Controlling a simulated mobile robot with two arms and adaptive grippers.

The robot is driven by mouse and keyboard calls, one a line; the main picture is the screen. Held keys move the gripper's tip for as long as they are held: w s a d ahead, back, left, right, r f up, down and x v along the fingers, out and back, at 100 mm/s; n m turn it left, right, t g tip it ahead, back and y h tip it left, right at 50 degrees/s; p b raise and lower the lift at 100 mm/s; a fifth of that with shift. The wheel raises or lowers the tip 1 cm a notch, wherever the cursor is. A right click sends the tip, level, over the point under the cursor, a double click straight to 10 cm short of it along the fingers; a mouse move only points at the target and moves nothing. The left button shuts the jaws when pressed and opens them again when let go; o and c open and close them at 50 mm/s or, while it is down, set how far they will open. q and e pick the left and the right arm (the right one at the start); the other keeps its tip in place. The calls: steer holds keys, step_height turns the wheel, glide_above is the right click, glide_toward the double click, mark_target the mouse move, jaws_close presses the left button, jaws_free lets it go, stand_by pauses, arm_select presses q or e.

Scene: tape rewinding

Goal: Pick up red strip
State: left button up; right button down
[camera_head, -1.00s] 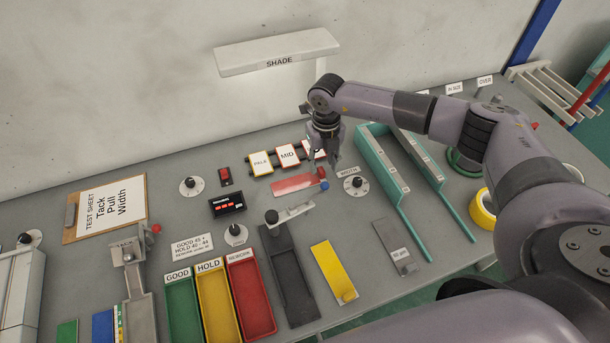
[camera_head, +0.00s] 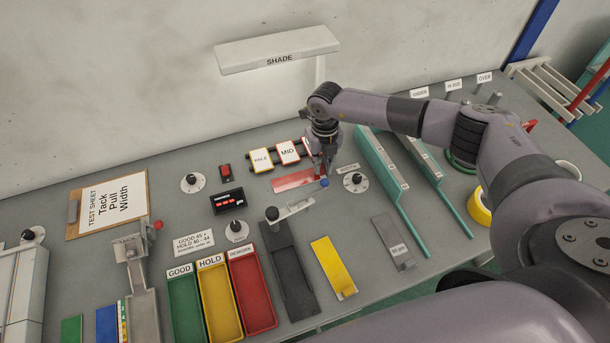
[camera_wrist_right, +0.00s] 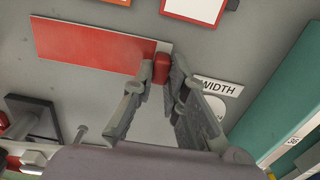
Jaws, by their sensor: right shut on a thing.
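The red strip (camera_head: 293,180) lies at the back middle of the bench, below the PALE and MID cards. It also shows in the right wrist view (camera_wrist_right: 85,45), with a small red tab (camera_wrist_right: 161,68) at its right end. My right gripper (camera_head: 323,174) is over that end, fingers pointing down. In the right wrist view its fingertips (camera_wrist_right: 158,75) are shut on the red tab. I cannot tell whether the strip is clear of the bench. My left gripper is not in view.
A teal rail fixture (camera_head: 385,180) is to the right. A yellow strip (camera_head: 334,265) and the GOOD, HOLD and REWORK trays (camera_head: 250,300) are nearer the front.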

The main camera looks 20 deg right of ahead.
steer(key=shift+r, duration=0.1)
stand_by(0.4)
step_height(320, 180, up, 20)
steer(key=b, duration=0.5)
